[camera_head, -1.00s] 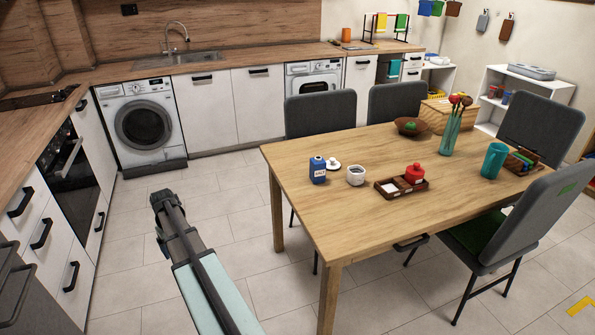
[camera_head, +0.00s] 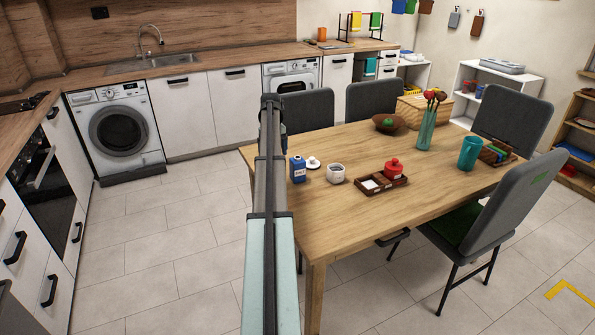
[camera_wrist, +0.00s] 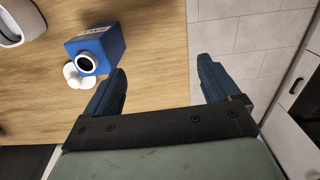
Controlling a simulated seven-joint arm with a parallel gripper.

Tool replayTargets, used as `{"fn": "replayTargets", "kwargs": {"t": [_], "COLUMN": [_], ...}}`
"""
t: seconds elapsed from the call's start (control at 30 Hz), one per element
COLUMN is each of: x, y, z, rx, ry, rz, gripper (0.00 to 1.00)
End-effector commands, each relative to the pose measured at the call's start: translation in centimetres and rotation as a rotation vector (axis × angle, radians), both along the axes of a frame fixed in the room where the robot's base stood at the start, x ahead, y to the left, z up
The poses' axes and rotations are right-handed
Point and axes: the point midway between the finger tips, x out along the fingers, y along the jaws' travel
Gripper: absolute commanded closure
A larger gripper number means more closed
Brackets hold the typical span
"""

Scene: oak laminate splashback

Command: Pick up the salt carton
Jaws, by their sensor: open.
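The salt carton is a small blue box (camera_head: 298,169) with a pale label, upright on the left part of the wooden table. In the wrist view the blue carton (camera_wrist: 95,49) shows from above, with a round white-rimmed dark opening on its top. My gripper (camera_wrist: 162,88) is open and empty. Its two dark fingers are above the table's edge, with the carton beyond and to the left of the left finger, not between them. In the head view my arm reaches up past the table's left edge, and its fingers are hard to make out.
A brown tray (camera_head: 372,190) with a red pot (camera_head: 394,168) is further right. The table (camera_head: 440,215) is bare toward its front edge.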

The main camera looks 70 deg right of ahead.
Motion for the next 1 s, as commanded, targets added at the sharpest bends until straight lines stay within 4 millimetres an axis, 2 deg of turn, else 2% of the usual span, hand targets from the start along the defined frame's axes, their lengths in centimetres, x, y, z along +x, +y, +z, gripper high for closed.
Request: {"fn": "replayTargets", "kwargs": {"t": [0.03, 0.2, 0.3, 0.4, 0.57, 0.9, 1.0], "x": [-1.9, -6.4, -7.7, -8.2, -8.2, -8.2, -8.2], "y": [-2.1, -5.2, -6.0, -6.2, -6.1, -6.1, -6.1], "z": [1.1, 3.5, 4.1, 4.1, 2.8, -2.8, -3.8], "rx": [-0.001, 0.000, 0.001, 0.001, 0.002, 0.002, 0.001], "ry": [-0.001, 0.000, -0.001, 0.000, 0.001, 0.001, 0.000], "rz": [-0.021, -0.058, -0.068, -0.072, -0.072, -0.072, -0.072], "gripper": [0.11, 0.11, 0.11, 0.11, 0.11, 0.11, 0.11]}}
